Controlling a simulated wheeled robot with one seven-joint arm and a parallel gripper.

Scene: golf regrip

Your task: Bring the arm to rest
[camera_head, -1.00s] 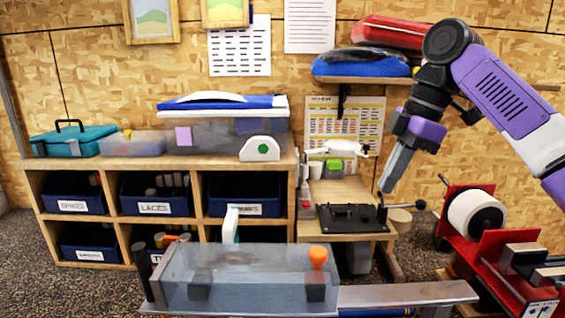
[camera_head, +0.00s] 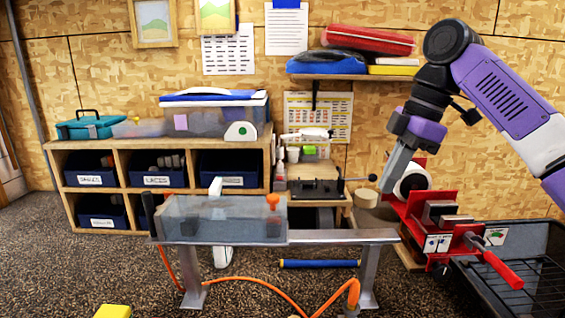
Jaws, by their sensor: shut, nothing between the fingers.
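My gripper (camera_head: 392,187) hangs at the end of my purple and white arm (camera_head: 507,98) on the right of the head view. It points down and slightly left, with its narrow grey fingers shut and nothing seen between them. In the picture its tip lies just left of the white roll on the red stand (camera_head: 413,178). Whether it is close to the stand in depth I cannot tell. The arm is bent, with its elbow high near the top.
A clear box (camera_head: 225,220) with an orange knob sits on a metal bench (camera_head: 345,237). Behind are a cubby shelf (camera_head: 150,146) with blue bins and a small wooden stand holding a black plate (camera_head: 315,188). A black basket (camera_head: 535,245) is right. An orange hose (camera_head: 255,284) crosses the floor.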

